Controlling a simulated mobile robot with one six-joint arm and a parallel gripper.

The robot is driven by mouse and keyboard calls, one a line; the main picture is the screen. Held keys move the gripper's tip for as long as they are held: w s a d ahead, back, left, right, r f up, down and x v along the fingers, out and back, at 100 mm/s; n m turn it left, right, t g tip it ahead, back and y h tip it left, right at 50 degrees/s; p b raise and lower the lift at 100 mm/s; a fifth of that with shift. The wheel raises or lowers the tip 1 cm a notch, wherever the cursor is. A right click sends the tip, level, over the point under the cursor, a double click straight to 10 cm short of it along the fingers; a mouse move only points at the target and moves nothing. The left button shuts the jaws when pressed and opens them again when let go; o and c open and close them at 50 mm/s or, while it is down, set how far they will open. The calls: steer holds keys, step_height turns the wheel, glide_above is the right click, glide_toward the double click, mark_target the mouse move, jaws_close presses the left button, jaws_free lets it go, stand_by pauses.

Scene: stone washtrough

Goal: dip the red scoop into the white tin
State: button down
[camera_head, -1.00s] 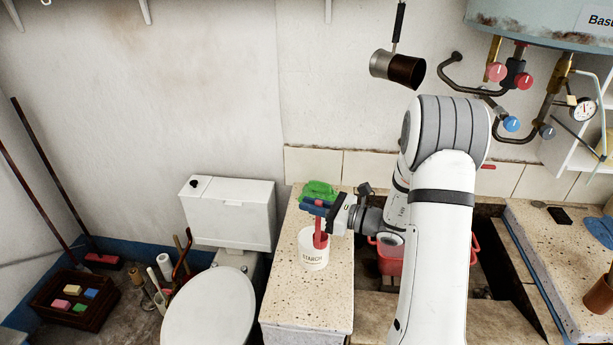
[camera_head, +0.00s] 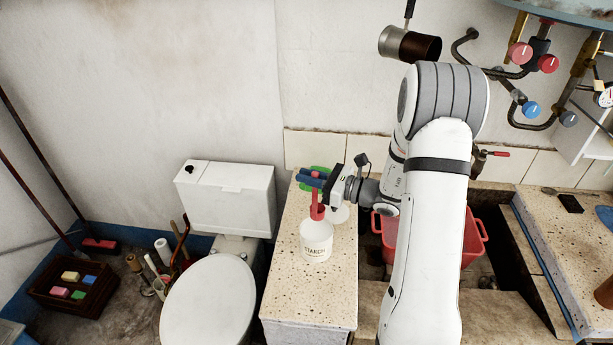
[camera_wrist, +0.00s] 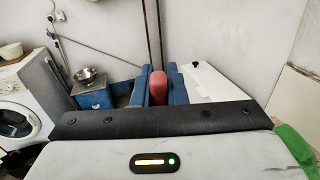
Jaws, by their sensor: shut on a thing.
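The white tin (camera_head: 316,246), lettered STARCH, stands upright on the speckled stone ledge (camera_head: 300,304) in the head view. The red scoop (camera_head: 317,211) is upright, its lower end at the tin's mouth. I cannot tell whether its tip is inside or just above the rim. My gripper (camera_head: 311,179) has blue fingers shut on the scoop's handle, above and slightly behind the tin. In the wrist view, the red handle (camera_wrist: 158,88) sits between the blue fingers (camera_wrist: 157,76). The tin does not show there.
A green thing (camera_head: 321,168) lies behind my gripper, and a white rounded thing (camera_head: 340,214) is behind the tin. A toilet (camera_head: 215,300) stands left of the ledge. A red basin (camera_head: 470,240) is to the right, partly behind my arm. The front of the ledge is clear.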

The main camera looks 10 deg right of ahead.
step_height(320, 180, down, 12)
steer(key=b, duration=0.9)
steer(key=shift+b, duration=0.35)
steer(key=shift+r, duration=0.1)
stand_by(2.0)
step_height(320, 180, up, 11)
steer(key=p, duration=0.7)
stand_by(0.5)
stand_by(0.4)
